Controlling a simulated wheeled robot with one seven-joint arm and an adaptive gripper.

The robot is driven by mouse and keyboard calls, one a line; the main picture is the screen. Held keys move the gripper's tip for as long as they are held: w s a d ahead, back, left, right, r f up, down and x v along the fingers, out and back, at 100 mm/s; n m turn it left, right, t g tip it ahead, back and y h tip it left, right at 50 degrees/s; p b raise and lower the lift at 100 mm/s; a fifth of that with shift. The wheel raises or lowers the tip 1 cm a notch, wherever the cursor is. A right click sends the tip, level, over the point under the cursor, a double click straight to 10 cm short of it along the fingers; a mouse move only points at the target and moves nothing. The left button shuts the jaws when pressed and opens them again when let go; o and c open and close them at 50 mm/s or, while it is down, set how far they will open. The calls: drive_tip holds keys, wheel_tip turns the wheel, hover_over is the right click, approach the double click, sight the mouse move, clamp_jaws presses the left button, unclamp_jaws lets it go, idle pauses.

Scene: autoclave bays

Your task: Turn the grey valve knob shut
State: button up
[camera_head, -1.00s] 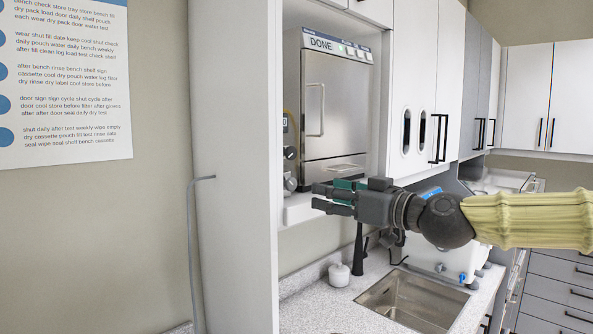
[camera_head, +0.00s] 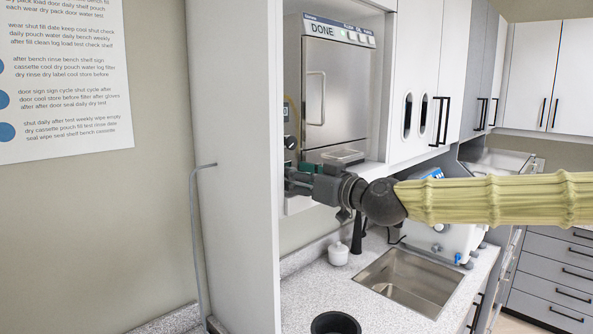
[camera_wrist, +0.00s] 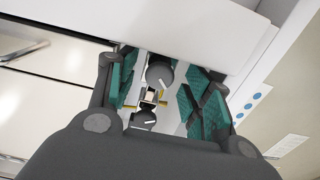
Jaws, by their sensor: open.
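My gripper (camera_head: 296,180) is at the narrow control strip left of the steel autoclave door, just above the shelf edge. It is open, its teal-padded fingers spread. The wrist view looks upside down. In it, a grey round knob (camera_wrist: 159,75) with a pale pointer line shows between the fingers (camera_wrist: 160,88). I cannot tell whether the fingers touch it. A second, darker knob (camera_wrist: 144,119) shows nearer the palm side of the picture, partly hidden. In the head view that dark knob (camera_head: 290,142) sits above my gripper, and my gripper hides the grey one.
The autoclave (camera_head: 337,95) reads DONE and has a vertical door handle. A tall white side panel (camera_head: 235,180) stands close left of my gripper. Below are a counter with a sink (camera_head: 405,283), a white jar (camera_head: 338,252) and a dark round container (camera_head: 335,323).

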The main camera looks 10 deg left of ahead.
drive_tip(key=shift+w+a, duration=0.15)
drive_tip(key=shift+a, duration=0.15)
drive_tip(key=c, duration=1)
drive_tip(key=shift+f+m+b, duration=0.15)
drive_tip(key=shift+m+b, duration=0.35)
drive_tip(key=shift+b, duration=0.2)
drive_tip(key=shift+c, duration=0.2)
drive_tip(key=shift+m, duration=0.3)
drive_tip(key=o, duration=1)
drive_tip(key=shift+o, duration=0.2)
